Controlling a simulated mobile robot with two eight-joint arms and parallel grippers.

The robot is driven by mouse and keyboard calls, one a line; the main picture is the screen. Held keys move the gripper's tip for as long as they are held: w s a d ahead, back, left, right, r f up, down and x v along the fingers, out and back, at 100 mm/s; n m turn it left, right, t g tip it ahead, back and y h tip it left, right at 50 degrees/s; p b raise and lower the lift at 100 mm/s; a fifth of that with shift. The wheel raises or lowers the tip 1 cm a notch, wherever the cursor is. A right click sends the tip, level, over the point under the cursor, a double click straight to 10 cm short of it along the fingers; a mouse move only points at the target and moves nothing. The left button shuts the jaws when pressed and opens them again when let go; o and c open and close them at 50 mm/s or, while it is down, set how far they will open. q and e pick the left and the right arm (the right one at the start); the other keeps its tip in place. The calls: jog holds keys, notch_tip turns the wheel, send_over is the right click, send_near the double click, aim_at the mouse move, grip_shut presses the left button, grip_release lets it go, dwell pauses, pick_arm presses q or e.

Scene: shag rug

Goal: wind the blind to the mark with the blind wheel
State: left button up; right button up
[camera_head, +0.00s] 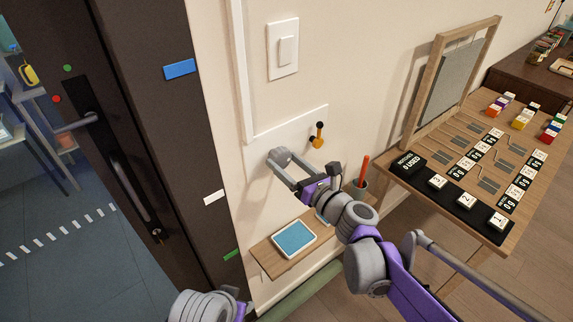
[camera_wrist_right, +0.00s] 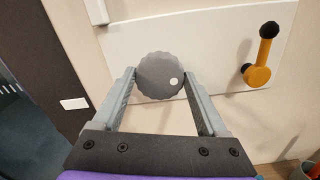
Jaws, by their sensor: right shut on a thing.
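The blind wheel is a dark grey knob (camera_wrist_right: 160,76) with a scalloped edge and a pale dot to the right of its centre. It sits on a white wall panel (camera_wrist_right: 215,45). My right gripper (camera_wrist_right: 160,80) is shut on the wheel, one finger on each side. In the head view my right gripper (camera_head: 279,158) is at the left part of the panel (camera_head: 262,142) and mostly hides the wheel. I cannot make out a blind or its mark for certain. Part of my left arm shows at the bottom edge, but its gripper is not visible.
An orange lever with a black knob (camera_head: 318,137) is on the panel's right. A light switch (camera_head: 283,48) is above. A small shelf (camera_head: 268,262) holds a blue-topped tray (camera_head: 293,238). A wooden table (camera_head: 488,236) with cards and a framed grey panel (camera_head: 450,85) stands right; a dark door (camera_head: 130,120) left.

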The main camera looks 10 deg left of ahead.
jog(key=shift+m, duration=0.6)
jog(key=o, duration=1.3)
jog(key=v, duration=1.1)
jog(key=shift+a, duration=0.1)
